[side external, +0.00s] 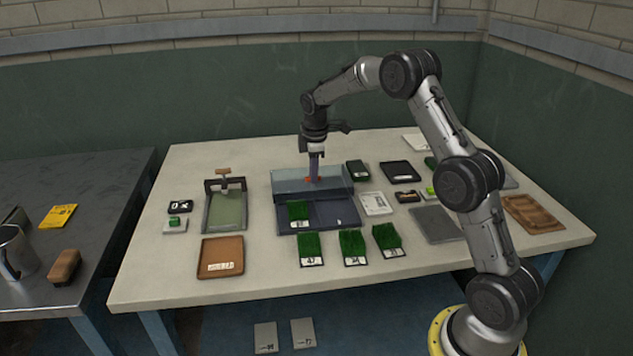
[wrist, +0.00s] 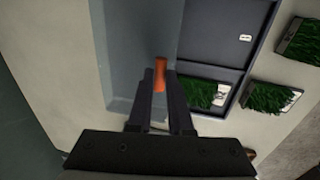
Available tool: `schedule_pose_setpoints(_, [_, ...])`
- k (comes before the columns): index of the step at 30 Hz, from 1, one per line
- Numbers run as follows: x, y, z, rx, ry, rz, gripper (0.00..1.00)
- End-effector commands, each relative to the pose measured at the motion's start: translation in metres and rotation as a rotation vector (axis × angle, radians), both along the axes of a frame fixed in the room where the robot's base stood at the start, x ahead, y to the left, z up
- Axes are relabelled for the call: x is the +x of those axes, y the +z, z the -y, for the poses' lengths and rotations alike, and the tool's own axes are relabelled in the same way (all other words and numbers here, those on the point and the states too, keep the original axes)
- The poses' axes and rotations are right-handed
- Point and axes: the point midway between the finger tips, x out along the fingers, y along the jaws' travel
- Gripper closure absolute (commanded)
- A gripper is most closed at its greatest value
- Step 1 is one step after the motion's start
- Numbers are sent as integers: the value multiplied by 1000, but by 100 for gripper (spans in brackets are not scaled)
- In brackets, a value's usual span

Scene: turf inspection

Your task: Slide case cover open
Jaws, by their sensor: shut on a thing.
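The case (side external: 335,217) is a dark blue-grey box with compartments in the middle of the table. Its clear, bluish cover (side external: 290,183) lies over the back part, and the front compartments are uncovered. A turf sample (side external: 298,211) sits in the front left compartment. My gripper (side external: 314,180) points down at the cover and is shut on its small orange handle. In the wrist view the orange handle (wrist: 160,75) shows between the fingertips, beside the cover (wrist: 140,50) and the open case (wrist: 210,42).
Several turf samples (side external: 311,248) stand in front of the case. A brown tray (side external: 238,257) and a framed green device (side external: 225,209) are to the left. A white card (side external: 375,204) and dark trays (side external: 400,171) are to the right.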

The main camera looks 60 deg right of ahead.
Motion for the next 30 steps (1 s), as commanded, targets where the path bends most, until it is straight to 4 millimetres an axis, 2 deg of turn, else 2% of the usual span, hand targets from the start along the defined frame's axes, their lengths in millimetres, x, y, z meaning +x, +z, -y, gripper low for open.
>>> schedule_pose_setpoints(3, [9,2,7,-1,0,8,100])
schedule_pose_setpoints(14, [12,2,11,-6,1,13,100])
schedule_pose_setpoints(15, [12,2,11,-5,1,12,76])
schedule_pose_setpoints(19, [11,2,10,-4,1,10,53])
schedule_pose_setpoints(30, [9,5,9,-1,1,6,52])
